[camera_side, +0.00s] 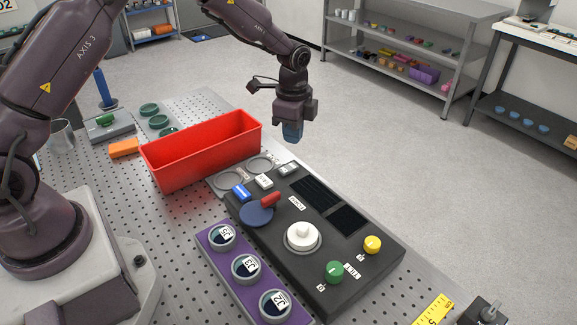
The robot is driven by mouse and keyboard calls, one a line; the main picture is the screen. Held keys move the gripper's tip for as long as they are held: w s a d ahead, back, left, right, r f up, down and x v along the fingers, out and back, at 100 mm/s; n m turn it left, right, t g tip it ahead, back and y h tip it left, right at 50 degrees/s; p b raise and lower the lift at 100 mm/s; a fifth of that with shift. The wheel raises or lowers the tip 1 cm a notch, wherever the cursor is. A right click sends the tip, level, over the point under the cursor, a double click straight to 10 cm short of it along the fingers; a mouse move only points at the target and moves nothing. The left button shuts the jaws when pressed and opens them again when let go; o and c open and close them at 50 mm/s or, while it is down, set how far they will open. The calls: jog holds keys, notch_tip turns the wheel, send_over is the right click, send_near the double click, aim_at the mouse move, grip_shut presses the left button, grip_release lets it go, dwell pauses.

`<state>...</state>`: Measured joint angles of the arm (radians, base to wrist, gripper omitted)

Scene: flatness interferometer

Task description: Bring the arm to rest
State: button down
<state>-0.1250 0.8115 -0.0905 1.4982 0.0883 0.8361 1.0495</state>
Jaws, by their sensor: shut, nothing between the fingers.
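My gripper (292,131) hangs at the end of my arm, pointing down, with blue fingertips shut and nothing between them. It is raised above the far side of the bench, to the right of the red bin in the picture and beyond the dark instrument panel (373,268). It appears apart from everything around it. My arm reaches in from the left and over the top of the picture, where part of it is cut off.
The open red bin (205,158) stands near my gripper. The panel carries a white knob (302,235), a green knob (334,272), a yellow knob (372,244) and a red-handled lever (270,199). A purple rack (215,254) holds round labelled pieces. Open floor lies beyond the bench.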

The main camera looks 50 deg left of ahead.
jog(key=shift+n, duration=0.5)
jog(key=s+d+r+n+t, duration=0.1)
jog(key=s+r+n, duration=0.4)
jog(key=s+r, duration=0.6)
jog(key=s+d+r+n+t, duration=0.2)
jog(key=s+r+n+t, duration=0.2)
jog(key=s+r, duration=0.7)
jog(key=s+n, duration=0.2)
jog(key=s, duration=0.4)
jog(key=shift+r+t, duration=0.3)
